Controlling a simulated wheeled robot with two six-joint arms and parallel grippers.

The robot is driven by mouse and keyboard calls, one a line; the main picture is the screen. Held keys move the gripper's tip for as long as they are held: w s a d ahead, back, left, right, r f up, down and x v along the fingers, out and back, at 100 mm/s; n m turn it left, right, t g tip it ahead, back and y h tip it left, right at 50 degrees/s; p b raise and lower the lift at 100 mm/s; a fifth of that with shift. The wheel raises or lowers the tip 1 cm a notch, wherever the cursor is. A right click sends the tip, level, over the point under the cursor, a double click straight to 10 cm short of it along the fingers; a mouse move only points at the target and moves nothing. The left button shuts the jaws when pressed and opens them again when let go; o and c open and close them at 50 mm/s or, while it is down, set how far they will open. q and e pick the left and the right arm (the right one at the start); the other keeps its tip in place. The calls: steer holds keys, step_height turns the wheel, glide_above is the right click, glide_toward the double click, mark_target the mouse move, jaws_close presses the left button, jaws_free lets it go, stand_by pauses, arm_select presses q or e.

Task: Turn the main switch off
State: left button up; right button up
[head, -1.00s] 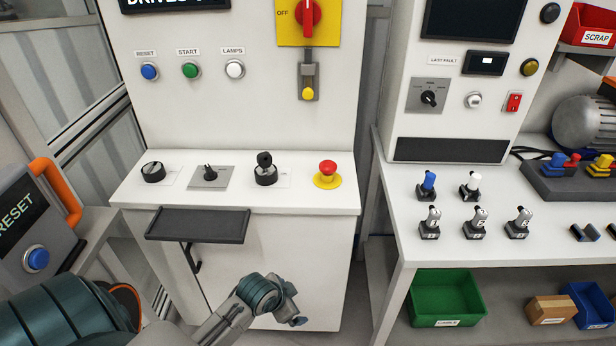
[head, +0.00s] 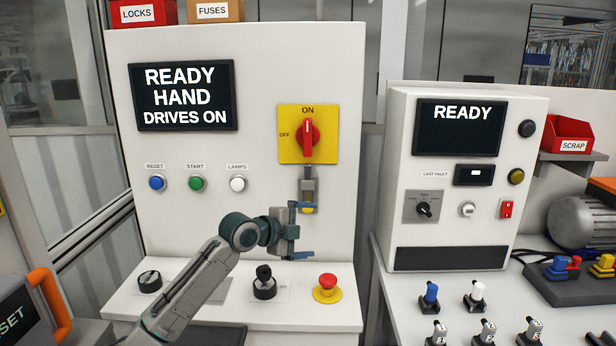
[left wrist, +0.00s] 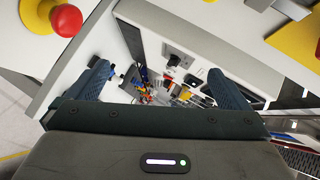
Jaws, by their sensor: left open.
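The main switch (head: 308,137) is a red handle on a yellow plate marked ON at the top and OFF at the left. The handle stands upright, pointing to ON. Just below the plate is a grey metal slide (head: 309,178) with a yellow knob (head: 307,209), partly hidden by my gripper. My left gripper (head: 299,232) is open and empty, in front of the panel below the switch. In the left wrist view its two fingers (left wrist: 165,82) stand wide apart with nothing between them. A yellow plate (left wrist: 297,38) shows at that view's upper right. My right gripper is not in view.
A red emergency stop (head: 327,284) on a yellow base sits on the console shelf below my gripper. A black knob (head: 264,281) is left of it. The screen (head: 183,96) reads READY HAND DRIVES ON. Reset, start and lamps buttons (head: 197,183) are left of my wrist.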

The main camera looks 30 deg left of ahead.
arm_select(q)
steer(key=w+a+r+m+t, duration=0.1)
steer(key=a+r, duration=0.2)
steer(key=r, duration=0.3)
steer(key=w+a+r+m+t, duration=0.1)
steer(key=a+r+t, duration=0.1)
steer(key=a+r, duration=0.35)
steer(key=t, duration=0.1)
glide_toward(304, 137)
steer(key=w, duration=0.1)
steer(key=shift+m, duration=0.4)
steer(key=p+x, duration=0.5)
steer(key=x, duration=0.4)
steer(key=shift+w+a+f+p, duration=0.1)
steer(key=shift+w+f+p, duration=0.1)
steer(key=shift+p, duration=0.1)
steer(key=shift+w+f, duration=0.15)
steer(key=shift+w, duration=0.6)
steer(key=shift+c, duration=0.4)
